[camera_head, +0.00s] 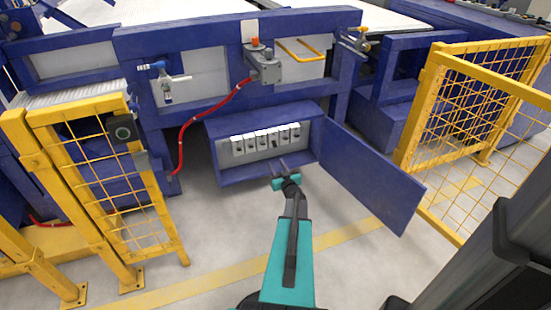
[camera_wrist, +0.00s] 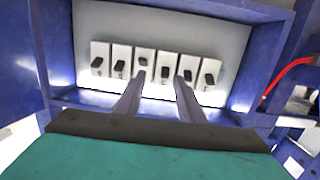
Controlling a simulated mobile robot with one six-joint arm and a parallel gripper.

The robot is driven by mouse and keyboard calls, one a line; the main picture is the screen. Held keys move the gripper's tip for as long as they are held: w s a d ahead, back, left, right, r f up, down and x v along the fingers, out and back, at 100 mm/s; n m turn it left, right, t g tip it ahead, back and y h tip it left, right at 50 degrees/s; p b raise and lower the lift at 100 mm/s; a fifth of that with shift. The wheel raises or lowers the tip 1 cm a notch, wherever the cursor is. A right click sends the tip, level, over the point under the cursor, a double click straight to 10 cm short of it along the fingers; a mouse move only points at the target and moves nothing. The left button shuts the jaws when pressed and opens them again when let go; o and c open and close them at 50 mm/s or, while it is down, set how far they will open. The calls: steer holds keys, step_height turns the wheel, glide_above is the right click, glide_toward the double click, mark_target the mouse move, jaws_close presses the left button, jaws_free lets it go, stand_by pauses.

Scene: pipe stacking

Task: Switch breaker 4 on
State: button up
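The breaker box (camera_head: 213,150) stands open, with a row of several white breakers with dark levers. The row also fills the wrist view, where the red cable is on the opposite side from the head view. One lever (camera_wrist: 143,62) looks different from its neighbours; it is third from left in the wrist view. The fourth breaker (camera_head: 275,142) from left in the head view likewise looks darker. The numbers are too small to read. My gripper (camera_head: 278,164) (camera_wrist: 161,77) is open and empty in front of the row, its fingers apart, with a lever (camera_wrist: 165,72) appearing between the tips.
The blue box door (camera_head: 370,180) hangs open to the right of my arm. Yellow mesh fences (camera_head: 110,180) stand on both sides. A red cable (camera_head: 196,118) runs left of the box. The floor in front is clear.

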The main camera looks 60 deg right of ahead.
mark_target(275, 146)
steer(key=shift+n+t, duration=0.3)
steer(key=shift+t, duration=0.5)
steer(key=s+d, duration=0.1)
steer(key=s+d+b, duration=0.2)
steer(key=s, duration=0.1)
steer(key=shift+d+f, duration=0.2)
steer(key=shift+f, duration=0.05)
steer(key=shift+w+b, duration=0.15)
steer(key=shift+b, duration=0.15)
steer(key=shift+b+x, duration=2.2)
steer(key=shift+x, duration=4.65)
steer(key=shift+d+f, duration=0.1)
steer(key=shift+c, duration=0.2)
